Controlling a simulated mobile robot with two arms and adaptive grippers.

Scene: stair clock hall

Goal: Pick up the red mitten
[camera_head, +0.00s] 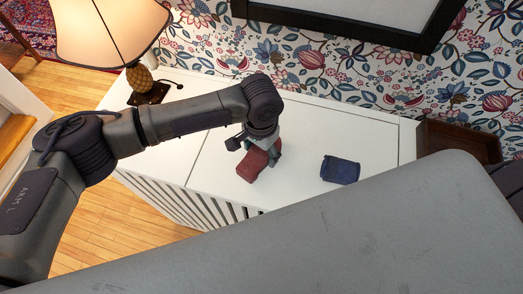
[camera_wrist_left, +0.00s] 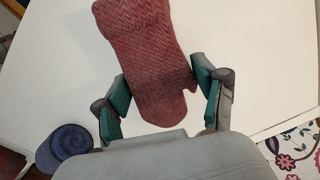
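The red mitten (camera_head: 252,165) lies on the white cabinet top, near its front edge, in the head view. It fills the upper middle of the left wrist view (camera_wrist_left: 152,55), with its ribbed knit clear. My left gripper (camera_wrist_left: 160,92) is over the mitten, its two teal-padded fingers set wide on either side of its near part. The right finger is very close to a small bulge on the mitten's side; a gap shows beside the lower left finger. In the head view my left gripper (camera_head: 262,146) partly covers the mitten. My right gripper is not in view.
A dark blue fabric item (camera_head: 340,170) lies right of the mitten on the white cabinet (camera_head: 215,160). A pineapple-based lamp (camera_head: 140,78) stands at the cabinet's left end. Patterned wallpaper is behind. A large grey surface covers the lower right of the head view.

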